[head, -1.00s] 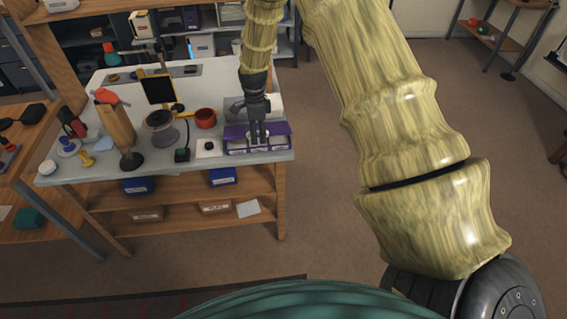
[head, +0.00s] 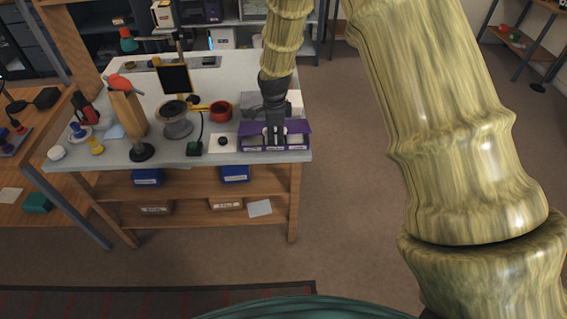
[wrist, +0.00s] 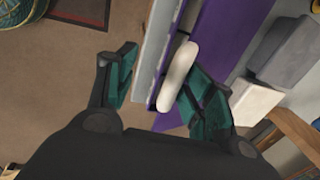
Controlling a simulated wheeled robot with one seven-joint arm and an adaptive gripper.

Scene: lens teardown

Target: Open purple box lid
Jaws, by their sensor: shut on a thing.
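The purple box (head: 298,147) sits at the front right edge of the workbench, its light compartments or labels facing front. Its purple lid (head: 298,127) shows as a strip behind my gripper and looks raised at a slant; how far is hard to tell. My gripper (head: 275,140) points down over the middle of the box. In the wrist view, a pale rounded handle (wrist: 178,76) lies along the purple edge, between the fingers of my gripper (wrist: 163,88) and against the right finger.
A grey block (head: 256,103) stands behind the box. A white square with a black knob (head: 222,142), a green-black piece (head: 194,147) and a red pot (head: 221,111) stand to its left on the workbench (head: 230,75). Floor is free to the right.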

